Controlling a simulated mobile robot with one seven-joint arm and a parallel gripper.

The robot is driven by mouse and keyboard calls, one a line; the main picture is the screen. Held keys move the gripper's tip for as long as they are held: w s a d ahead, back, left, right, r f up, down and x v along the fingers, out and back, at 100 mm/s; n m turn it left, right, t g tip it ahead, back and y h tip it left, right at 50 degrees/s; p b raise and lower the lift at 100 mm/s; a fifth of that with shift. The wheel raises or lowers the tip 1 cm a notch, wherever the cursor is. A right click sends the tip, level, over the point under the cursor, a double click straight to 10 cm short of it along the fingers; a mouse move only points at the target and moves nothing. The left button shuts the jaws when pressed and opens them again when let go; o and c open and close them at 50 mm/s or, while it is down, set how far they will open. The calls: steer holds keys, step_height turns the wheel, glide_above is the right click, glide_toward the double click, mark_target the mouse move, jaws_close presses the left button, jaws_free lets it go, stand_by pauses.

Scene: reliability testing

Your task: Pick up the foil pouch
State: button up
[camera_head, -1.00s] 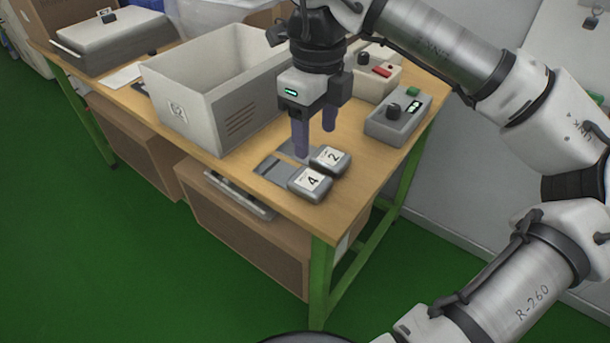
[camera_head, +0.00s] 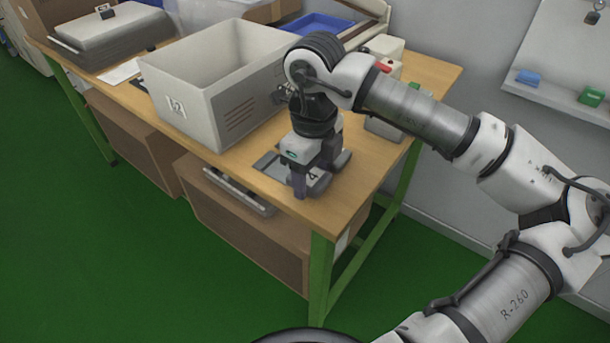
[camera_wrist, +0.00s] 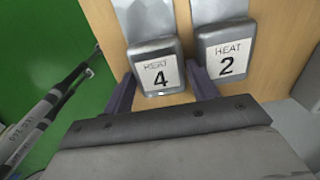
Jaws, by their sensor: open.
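I see no plainly marked foil pouch. Two shiny silver-grey sheets, left (camera_wrist: 150,20) and right (camera_wrist: 218,9), show in the wrist view and may be foil. At their near ends sit grey blocks labelled HEAT 4 (camera_wrist: 160,72) and HEAT 2 (camera_wrist: 228,60). In the head view, block 4 (camera_head: 315,180) is partly hidden by my gripper (camera_head: 311,184), and block 2 (camera_head: 345,160) shows just behind it. My gripper (camera_wrist: 161,70) is open and empty, pointing down, its fingers on either side of block 4. I cannot tell whether they touch it.
A large grey bin (camera_head: 190,110) stands left of my gripper on the wooden table (camera_head: 215,172). A grey control box (camera_head: 385,127) is at the right, partly behind my arm. The table's front edge is close by. A blue tray (camera_head: 315,25) lies at the back.

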steer(key=c, duration=0.6)
steer(key=shift+r, duration=0.1)
